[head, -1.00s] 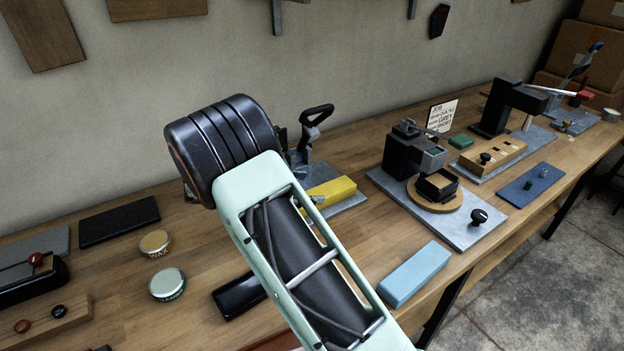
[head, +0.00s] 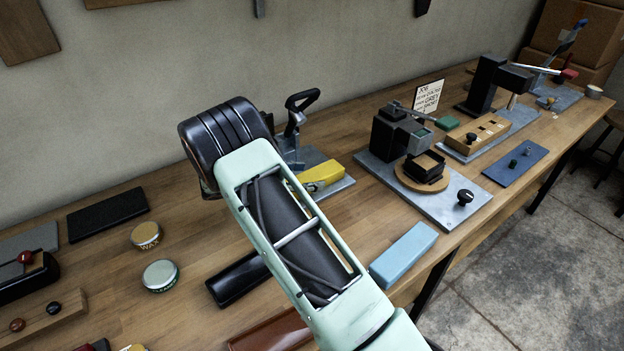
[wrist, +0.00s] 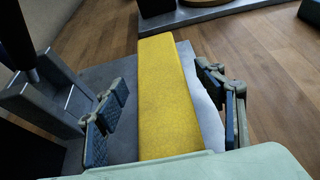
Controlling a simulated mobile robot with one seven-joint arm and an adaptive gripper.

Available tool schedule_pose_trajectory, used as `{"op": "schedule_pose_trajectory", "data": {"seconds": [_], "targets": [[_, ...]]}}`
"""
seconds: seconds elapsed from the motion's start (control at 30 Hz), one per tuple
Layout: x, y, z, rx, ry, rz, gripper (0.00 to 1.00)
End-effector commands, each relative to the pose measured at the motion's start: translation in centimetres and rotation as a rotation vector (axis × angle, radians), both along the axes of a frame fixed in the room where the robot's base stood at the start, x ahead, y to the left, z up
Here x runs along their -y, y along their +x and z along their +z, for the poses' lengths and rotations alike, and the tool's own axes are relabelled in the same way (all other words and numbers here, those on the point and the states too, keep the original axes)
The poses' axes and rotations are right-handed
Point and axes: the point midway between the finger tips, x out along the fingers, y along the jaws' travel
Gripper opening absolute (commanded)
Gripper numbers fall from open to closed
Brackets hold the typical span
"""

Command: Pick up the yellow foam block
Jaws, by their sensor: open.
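The yellow foam block (head: 324,173) lies on the grey metal plate (head: 338,187) of a fixture with a black-handled lever, near the middle of the bench. In the wrist view the block (wrist: 168,105) runs lengthwise away from me, its near end hidden behind my pale green gripper body. My gripper (wrist: 170,92) is open, with one finger left of the block and one right of it. A gap shows on both sides, wider on the left. In the head view my arm hides most of the gripper.
The fixture's upright bracket (wrist: 60,95) stands close to my left finger. A light blue block (head: 404,254) lies at the bench's front edge. A second fixture with a round wooden base (head: 405,181) stands to the right. Tins, including a wax tin (head: 147,235), are on the left.

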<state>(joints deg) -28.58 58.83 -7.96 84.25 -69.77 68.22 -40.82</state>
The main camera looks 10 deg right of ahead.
Motion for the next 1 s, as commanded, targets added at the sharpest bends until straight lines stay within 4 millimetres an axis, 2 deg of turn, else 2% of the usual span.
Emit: {"op": "schedule_pose_trajectory", "data": {"seconds": [0.03, 0.13, 0.37, 0.8, 1.0], "targets": [[0.8, 0.3, -0.2, -0.002, -0.002, -0.002, 0.64], [1.7, 0.7, -0.6, -0.001, 0.000, -0.002, 0.64], [1.8, 0.8, -0.8, 0.000, 0.000, 0.001, 0.64], [1.8, 0.8, -0.7, 0.001, -0.001, 0.001, 0.15], [1.8, 0.8, -0.7, 0.002, 0.000, 0.001, 0.15]]}}
